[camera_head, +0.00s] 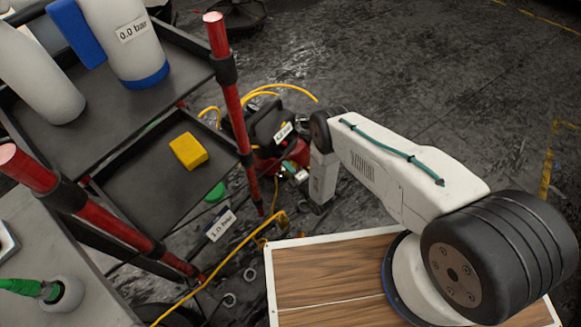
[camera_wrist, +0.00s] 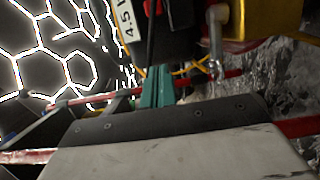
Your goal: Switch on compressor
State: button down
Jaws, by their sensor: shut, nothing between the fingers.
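The compressor (camera_head: 268,128) is a black and red machine on the floor behind the cart, with a white label on its side. It is partly hidden by the cart's red post and by my arm. In the wrist view the compressor (camera_wrist: 172,35) fills the top middle, dark, with a label reading "4.5". A metal pipe and a gold-coloured part show beside it. My gripper (camera_wrist: 158,74) shows as narrow green fingers, shut and empty, pointing at the compressor. I cannot tell whether they touch it. The switch cannot be made out.
A yellow hose (camera_head: 225,262) runs along the floor. A wood-topped board (camera_head: 325,280) lies below my arm. Floor at the upper right is clear.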

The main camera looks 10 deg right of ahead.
aim_at(284, 151)
jog(key=x, duration=0.6)
jog(key=w+d, duration=0.2)
jog(key=shift+w, duration=0.3)
jog(key=shift+w+d, duration=0.3)
jog(key=shift+w+d, duration=1.3)
jog(key=shift+w, duration=0.05)
